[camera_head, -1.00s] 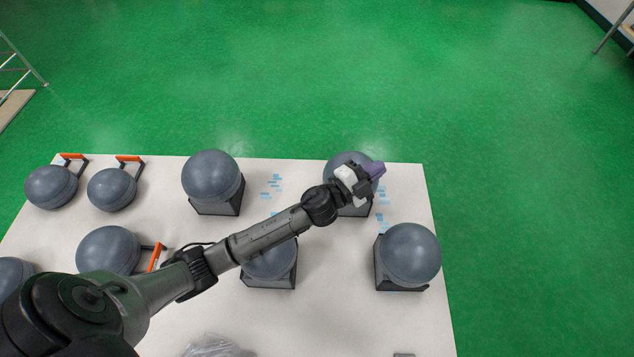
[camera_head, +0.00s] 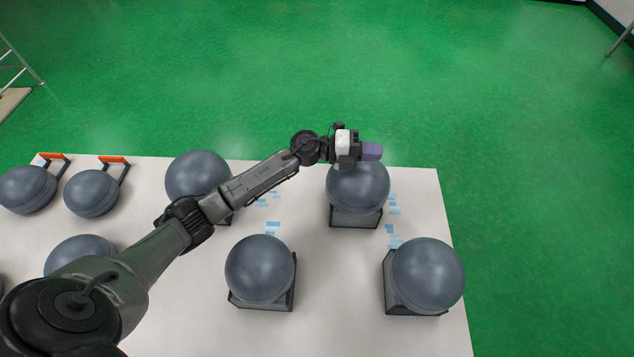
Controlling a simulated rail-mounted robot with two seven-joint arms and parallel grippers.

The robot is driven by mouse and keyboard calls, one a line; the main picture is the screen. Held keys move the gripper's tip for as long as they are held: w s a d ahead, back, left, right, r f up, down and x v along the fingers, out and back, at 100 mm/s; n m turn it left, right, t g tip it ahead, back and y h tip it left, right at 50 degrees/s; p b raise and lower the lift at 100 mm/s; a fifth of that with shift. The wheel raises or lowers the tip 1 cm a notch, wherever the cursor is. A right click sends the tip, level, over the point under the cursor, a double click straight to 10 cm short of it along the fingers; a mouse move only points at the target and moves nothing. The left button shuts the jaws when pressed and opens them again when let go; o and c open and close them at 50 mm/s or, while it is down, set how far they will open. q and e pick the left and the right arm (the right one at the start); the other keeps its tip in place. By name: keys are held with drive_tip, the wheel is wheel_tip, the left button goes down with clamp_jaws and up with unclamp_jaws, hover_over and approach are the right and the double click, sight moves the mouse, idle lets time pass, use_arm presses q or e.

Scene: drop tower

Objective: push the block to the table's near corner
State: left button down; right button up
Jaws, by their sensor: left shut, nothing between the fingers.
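No separate block shows clearly in the head view. The white table (camera_head: 335,290) fills the lower part, and its near corners lie outside the picture. My right gripper is not in view.
Other grey balls on dark stands are at the right (camera_head: 428,275), near middle (camera_head: 260,268) and far left-middle (camera_head: 197,172). More balls, some by orange-topped handles (camera_head: 115,159), are at left. Green floor (camera_head: 540,180) lies open beyond the table.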

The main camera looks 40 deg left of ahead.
use_arm(q)
drive_tip(key=v, duration=1.4)
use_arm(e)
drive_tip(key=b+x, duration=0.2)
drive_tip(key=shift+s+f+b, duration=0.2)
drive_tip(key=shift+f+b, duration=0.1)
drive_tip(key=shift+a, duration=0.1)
use_arm(q)
wheel_tip(320, 180, down, 15)
drive_tip(key=shift+w+d, duration=0.15)
drive_tip(key=shift+w, duration=0.1)
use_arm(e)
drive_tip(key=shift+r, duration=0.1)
